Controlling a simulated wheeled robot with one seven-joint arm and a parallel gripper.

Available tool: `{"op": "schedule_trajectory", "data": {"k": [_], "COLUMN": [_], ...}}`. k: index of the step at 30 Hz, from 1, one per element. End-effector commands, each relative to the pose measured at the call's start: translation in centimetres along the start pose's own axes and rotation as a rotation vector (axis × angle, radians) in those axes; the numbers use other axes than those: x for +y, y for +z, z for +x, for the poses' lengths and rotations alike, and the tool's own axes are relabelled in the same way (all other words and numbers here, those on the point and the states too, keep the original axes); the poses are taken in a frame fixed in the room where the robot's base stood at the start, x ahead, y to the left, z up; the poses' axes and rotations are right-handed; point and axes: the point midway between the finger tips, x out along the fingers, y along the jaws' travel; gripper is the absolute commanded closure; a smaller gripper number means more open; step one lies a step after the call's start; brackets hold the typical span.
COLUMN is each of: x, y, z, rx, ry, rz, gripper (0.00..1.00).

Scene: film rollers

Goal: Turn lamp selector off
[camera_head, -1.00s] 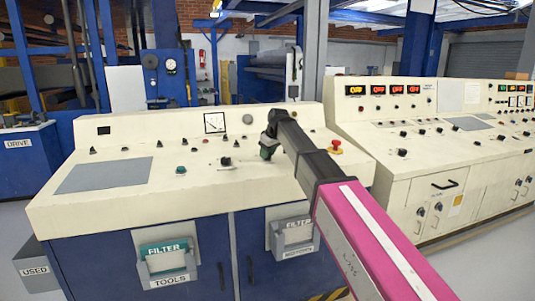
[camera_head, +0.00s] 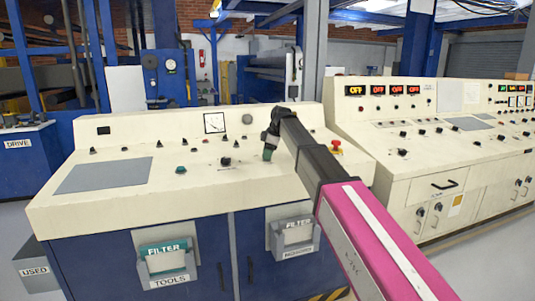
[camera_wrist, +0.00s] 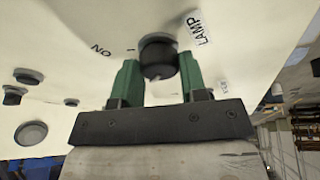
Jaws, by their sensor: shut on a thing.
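The lamp selector (camera_wrist: 158,58) is a black round knob on the cream panel, beside a LAMP label (camera_wrist: 198,27). An ON mark (camera_wrist: 101,50) is to its left in the wrist view, and a small, partly blurred mark (camera_wrist: 223,85) is to its lower right. My gripper (camera_wrist: 158,63) has its green fingers on either side of the knob, shut on it. In the head view my gripper (camera_head: 268,154) is at the right part of the near console; the selector is hidden there behind it.
A red emergency button (camera_head: 336,146) stands just right of my arm. Several other knobs, such as a black one (camera_head: 226,161), and a gauge (camera_head: 214,123) are on the cream console (camera_head: 200,205). A second console (camera_head: 395,165) stands at the right.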

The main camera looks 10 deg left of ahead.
Motion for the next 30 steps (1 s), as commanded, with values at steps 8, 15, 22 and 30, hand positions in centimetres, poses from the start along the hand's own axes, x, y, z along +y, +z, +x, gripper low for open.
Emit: {"op": "schedule_trajectory", "data": {"k": [8, 15, 22, 30], "x": [0.02, 0.02, 0.03, 0.05], "y": [-0.02, -0.02, -0.01, -0.01], "z": [-0.04, -0.04, -0.02, -0.9], "rx": [0.0, 0.0, 0.0, 0.0], "ry": [-0.005, -0.005, -0.005, -0.004], "rz": [-0.018, -0.018, -0.017, -0.016], "gripper": [0.84, 0.84, 0.35, 0.35]}}
